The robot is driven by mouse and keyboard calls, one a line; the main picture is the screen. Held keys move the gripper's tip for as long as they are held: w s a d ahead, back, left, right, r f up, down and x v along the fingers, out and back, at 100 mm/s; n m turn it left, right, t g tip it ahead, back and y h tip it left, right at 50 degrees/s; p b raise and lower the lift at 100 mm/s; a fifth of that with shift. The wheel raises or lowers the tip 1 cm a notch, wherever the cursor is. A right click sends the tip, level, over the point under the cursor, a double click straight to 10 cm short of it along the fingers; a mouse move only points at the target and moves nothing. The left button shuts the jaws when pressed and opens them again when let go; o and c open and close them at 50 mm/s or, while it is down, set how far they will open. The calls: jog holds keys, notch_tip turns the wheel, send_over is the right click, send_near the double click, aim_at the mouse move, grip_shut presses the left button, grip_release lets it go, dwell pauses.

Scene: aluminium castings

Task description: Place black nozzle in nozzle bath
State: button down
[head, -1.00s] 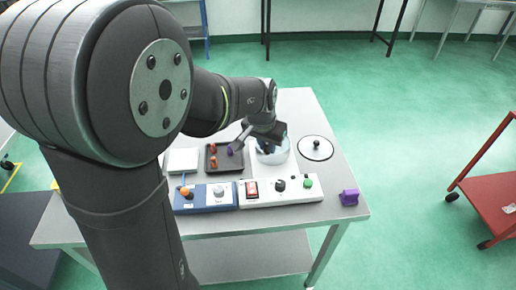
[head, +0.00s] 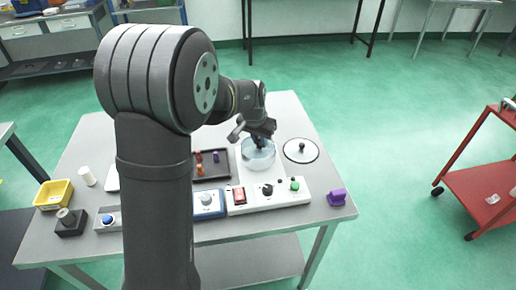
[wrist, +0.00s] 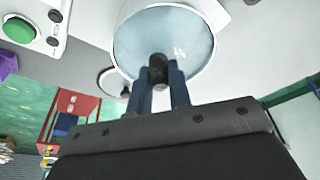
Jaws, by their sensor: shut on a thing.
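The nozzle bath (head: 258,156) is a clear round vessel with pale blue liquid, near the back middle of the table. In the wrist view its open mouth (wrist: 180,22) fills the upper middle. My gripper (head: 259,143) points down over the bath, and its two blue fingers show in the wrist view (wrist: 160,75). The fingers are shut on the black nozzle (wrist: 158,66), a small dark piece between their tips. The nozzle appears over the bath mouth; I cannot tell whether it touches the liquid.
A round lid with a black knob (head: 301,151) lies right of the bath. A dark tray (head: 225,168) with orange and purple pieces lies left. Control boxes with a red switch (head: 239,196) stand in front. A purple block (head: 337,197) sits at the right edge.

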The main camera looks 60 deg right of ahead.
aim_at(258, 147)
jog(key=shift+w+f, duration=0.4)
jog(key=shift+f, duration=1.8)
jog(key=shift+f, duration=0.1)
jog(key=c, duration=1.3)
grip_release()
jog(key=v, duration=1.2)
jog(key=shift+d, duration=0.1)
